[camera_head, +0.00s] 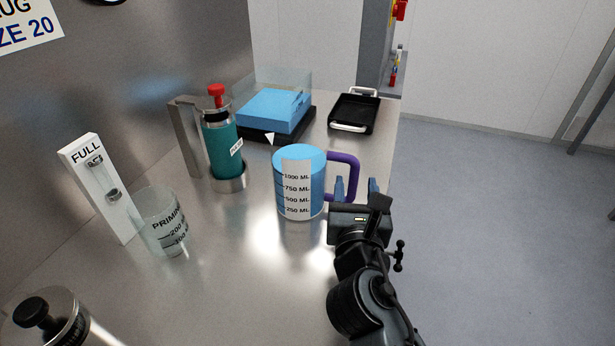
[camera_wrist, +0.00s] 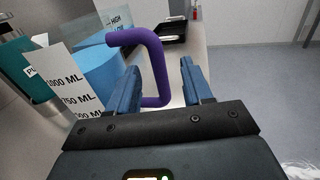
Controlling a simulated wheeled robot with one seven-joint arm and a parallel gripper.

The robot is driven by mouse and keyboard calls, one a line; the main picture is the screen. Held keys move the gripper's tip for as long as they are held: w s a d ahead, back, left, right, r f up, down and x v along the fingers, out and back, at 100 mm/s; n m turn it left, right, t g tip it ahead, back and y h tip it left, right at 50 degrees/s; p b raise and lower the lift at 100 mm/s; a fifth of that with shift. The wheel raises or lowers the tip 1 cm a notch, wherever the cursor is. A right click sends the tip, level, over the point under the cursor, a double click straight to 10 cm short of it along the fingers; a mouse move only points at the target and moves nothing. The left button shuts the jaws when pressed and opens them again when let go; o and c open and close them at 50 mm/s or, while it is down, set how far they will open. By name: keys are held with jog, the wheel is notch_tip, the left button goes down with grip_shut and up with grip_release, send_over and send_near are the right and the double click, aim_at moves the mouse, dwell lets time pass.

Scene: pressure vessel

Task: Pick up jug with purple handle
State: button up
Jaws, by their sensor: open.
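The jug (camera_head: 299,205) is blue with a white measuring label and stands upright on the metal counter. Its purple handle (camera_head: 354,172) sticks out to the right. My gripper (camera_head: 357,186) is open in front of the handle, with its two blue fingers pointing at it. In the wrist view the purple handle (camera_wrist: 155,62) rises ahead of my gripper (camera_wrist: 160,85), and its lower part shows between the fingers. The jug body (camera_wrist: 97,72) is left of the left finger. Whether a finger touches the handle I cannot tell.
A teal cylinder (camera_head: 220,150) in a metal stand and a clear priming beaker (camera_head: 163,222) stand left of the jug. Behind are a blue block (camera_head: 272,108) on a black base and a black tray (camera_head: 352,126). The counter's right edge is close to my gripper.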

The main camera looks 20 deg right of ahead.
aim_at(354, 179)
jog(key=x, duration=0.6)
jog(key=shift+a, duration=0.1)
grip_shut()
dwell(0.3)
